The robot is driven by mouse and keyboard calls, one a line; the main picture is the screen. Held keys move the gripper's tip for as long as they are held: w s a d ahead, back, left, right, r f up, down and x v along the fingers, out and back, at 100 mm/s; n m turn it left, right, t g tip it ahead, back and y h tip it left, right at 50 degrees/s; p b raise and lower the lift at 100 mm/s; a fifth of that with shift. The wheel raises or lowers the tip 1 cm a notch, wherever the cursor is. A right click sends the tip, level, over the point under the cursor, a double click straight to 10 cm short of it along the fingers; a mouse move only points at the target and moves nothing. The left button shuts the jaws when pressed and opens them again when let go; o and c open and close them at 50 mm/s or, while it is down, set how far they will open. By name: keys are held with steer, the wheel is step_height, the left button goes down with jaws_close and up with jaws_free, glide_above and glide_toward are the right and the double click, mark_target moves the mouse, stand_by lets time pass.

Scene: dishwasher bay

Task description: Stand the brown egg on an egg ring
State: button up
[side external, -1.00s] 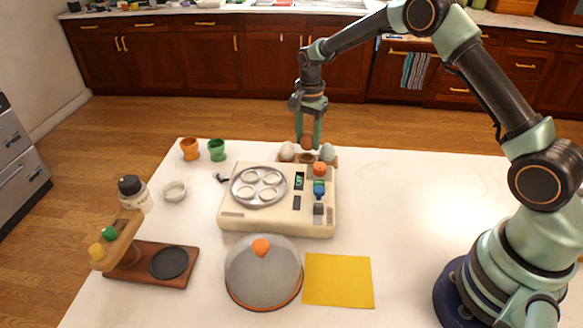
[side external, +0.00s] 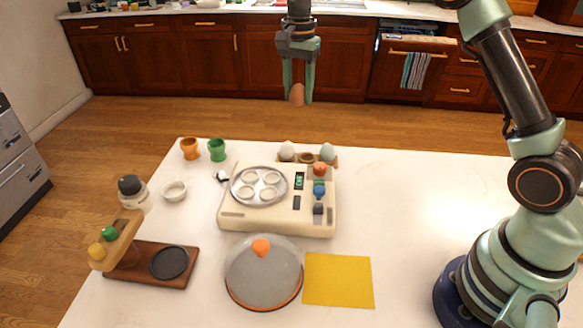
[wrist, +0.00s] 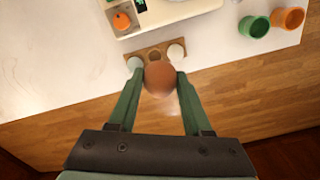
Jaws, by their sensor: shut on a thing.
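The brown egg (side external: 297,94) is held between the fingers of my gripper (side external: 298,88), high above the far edge of the table. In the wrist view the egg (wrist: 160,78) sits between the two green fingertips. The egg rings (side external: 262,185) are white circles on a round metal plate (side external: 236,195) on top of the cream cooker (side external: 250,224), and they look empty. The wooden egg holder (side external: 306,163) behind the cooker has a white egg (side external: 288,149) and a pale blue egg (side external: 327,152) on either side of an empty middle hollow.
A grey dome lid (side external: 263,280) and a yellow cloth (side external: 338,281) lie in front of the cooker. Orange (side external: 189,149) and green (side external: 217,150) egg cups, a small white bowl (side external: 174,191) and a wooden stand (side external: 150,265) are to the left.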

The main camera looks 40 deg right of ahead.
steer(key=shift+s+a+f+n, duration=0.55)
steer(key=shift+s+a+f, duration=0.2)
steer(key=shift+a+f, duration=1.2)
steer(key=shift+s+a+f+n, duration=0.6)
steer(key=shift+s+a+f, duration=0.15)
steer(key=shift+a+f, duration=1.2)
steer(key=shift+s+a+f+n, duration=0.55)
steer(key=shift+s+a+f, duration=0.2)
steer(key=shift+a+f, duration=1.2)
steer(key=shift+d+f, duration=0.1)
steer(key=shift+f, duration=0.75)
steer(key=o, duration=0.8)
steer(key=shift+o, duration=1.2)
